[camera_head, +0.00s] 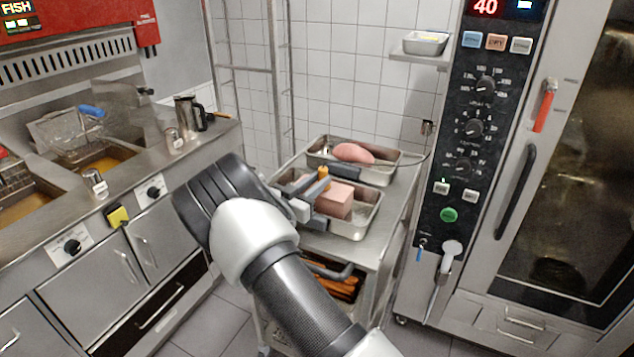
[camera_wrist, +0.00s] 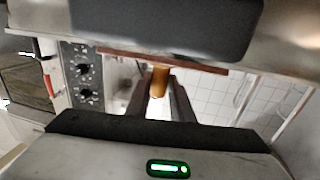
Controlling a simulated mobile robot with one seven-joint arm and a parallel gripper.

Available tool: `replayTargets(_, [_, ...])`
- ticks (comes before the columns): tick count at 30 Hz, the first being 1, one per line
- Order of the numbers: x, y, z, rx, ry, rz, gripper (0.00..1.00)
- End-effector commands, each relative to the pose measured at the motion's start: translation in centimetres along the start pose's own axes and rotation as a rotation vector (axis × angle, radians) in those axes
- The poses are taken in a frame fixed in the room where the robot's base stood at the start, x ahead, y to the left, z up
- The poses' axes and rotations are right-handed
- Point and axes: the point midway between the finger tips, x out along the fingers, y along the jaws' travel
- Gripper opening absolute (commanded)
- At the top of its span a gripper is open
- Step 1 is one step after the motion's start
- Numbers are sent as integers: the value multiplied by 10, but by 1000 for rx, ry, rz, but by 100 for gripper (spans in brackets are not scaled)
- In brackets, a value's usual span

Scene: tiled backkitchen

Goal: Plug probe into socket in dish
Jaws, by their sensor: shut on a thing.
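My gripper (camera_head: 318,182) reaches over the trolley and is shut on the probe (camera_head: 323,172), of which a short orange handle shows above the fingers. In the wrist view the orange probe (camera_wrist: 159,80) stands between my two dark fingers (camera_wrist: 159,100). A near steel dish (camera_head: 362,220) holds a pink block of meat (camera_head: 336,199), just beside and below my gripper. A far steel dish (camera_head: 382,177) holds a rounded pink piece of meat (camera_head: 353,152). The probe's tip and any socket in a dish are hidden or too small to tell.
The oven (camera_head: 468,150) stands right of the trolley (camera_head: 392,232). A thin cable runs near the far dish towards the oven. A small steel dish (camera_head: 426,42) sits on a wall shelf. Fryers (camera_head: 95,160) and a steel jug (camera_head: 187,112) stand at left.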

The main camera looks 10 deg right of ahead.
Motion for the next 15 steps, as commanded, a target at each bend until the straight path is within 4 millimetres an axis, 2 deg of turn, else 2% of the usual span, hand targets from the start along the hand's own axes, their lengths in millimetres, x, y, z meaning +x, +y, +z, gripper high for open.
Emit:
replayTargets(4, [0, 0, 4, 0, 1, 0, 0])
replayTargets(5, [0, 0, 2, 0, 1, 0, 26])
replayTargets(6, [0, 0, 2, 0, 1, 0, 29])
replayTargets(15, [-2, 0, 3, 0, 0, 0, 29])
